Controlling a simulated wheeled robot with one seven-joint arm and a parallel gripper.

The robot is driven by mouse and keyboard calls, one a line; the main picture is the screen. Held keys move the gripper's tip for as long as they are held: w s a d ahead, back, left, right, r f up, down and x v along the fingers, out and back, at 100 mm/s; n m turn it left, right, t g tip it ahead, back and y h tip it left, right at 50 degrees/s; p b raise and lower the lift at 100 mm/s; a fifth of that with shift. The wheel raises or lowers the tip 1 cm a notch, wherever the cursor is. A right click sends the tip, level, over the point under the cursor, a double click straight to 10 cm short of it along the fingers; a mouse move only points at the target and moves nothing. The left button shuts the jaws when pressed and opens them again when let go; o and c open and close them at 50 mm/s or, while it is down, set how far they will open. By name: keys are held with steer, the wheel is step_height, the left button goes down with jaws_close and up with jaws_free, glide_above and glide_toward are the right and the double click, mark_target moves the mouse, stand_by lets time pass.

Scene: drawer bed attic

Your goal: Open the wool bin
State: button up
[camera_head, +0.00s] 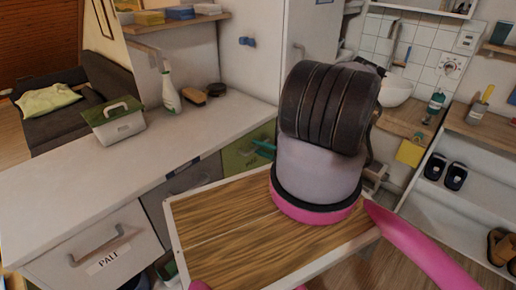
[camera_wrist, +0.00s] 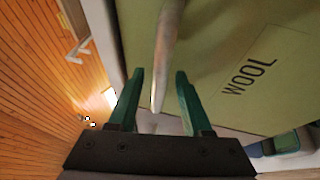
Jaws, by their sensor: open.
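The wool bin is a green drawer front marked WOOL (camera_wrist: 225,65), filling the upper right of the wrist view. In the head view the green front (camera_head: 240,156) shows under the counter, partly hidden behind my arm. Its pale metal handle (camera_wrist: 167,48) stands out from the front. My gripper (camera_wrist: 160,74) is open, with its two green fingers on either side of the handle's near end in the wrist view. I cannot tell whether they touch it. In the head view the green fingertips (camera_head: 263,148) show beside the bin front, which looks flush with the counter.
A grey drawer (camera_head: 190,180) and a white drawer marked PALE (camera_head: 95,250) are left of the bin. A shoe shelf (camera_head: 440,205) stands at the right.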

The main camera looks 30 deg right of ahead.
steer(key=shift+w, duration=0.1)
jaws_close()
stand_by(1.4)
